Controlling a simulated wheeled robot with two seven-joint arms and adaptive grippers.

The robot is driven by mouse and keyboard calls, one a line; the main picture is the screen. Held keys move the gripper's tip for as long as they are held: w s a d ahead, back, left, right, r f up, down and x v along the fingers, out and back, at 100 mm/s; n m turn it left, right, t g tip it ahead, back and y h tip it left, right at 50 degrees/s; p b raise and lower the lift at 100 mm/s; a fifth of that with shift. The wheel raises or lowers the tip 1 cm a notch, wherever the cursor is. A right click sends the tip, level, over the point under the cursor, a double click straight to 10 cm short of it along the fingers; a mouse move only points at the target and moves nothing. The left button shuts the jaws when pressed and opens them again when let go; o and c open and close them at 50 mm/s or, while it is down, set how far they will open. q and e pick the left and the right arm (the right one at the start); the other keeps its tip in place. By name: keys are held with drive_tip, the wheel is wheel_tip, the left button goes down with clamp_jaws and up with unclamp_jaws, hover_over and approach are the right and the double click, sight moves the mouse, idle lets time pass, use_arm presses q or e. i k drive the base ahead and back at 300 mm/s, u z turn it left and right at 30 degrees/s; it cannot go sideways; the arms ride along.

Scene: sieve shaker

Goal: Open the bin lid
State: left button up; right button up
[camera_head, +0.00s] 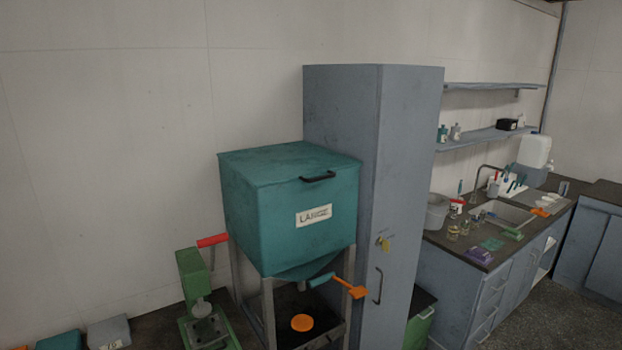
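The teal bin (268,222) stands on a grey metal frame near the middle of the view, with a white label on its front. Its flat lid (270,160) lies shut on top. A black handle (318,176) sits at the lid's front edge. A teal and orange lever (340,284) sticks out under the bin's tapered bottom. Neither of my grippers shows in this view.
A tall grey cabinet (345,110) stands close behind and right of the bin. A green press with a red handle (196,285) stands at its left. A counter with a sink (500,212) and several lab items is at the right. Dark floor (545,300) is clear at lower right.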

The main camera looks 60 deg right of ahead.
sight(262, 166)
drive_tip(key=z, duration=2.15)
drive_tip(key=k, duration=1)
drive_tip(key=u, duration=1.35)
drive_tip(key=i, duration=1.35)
drive_tip(key=z, duration=0.35)
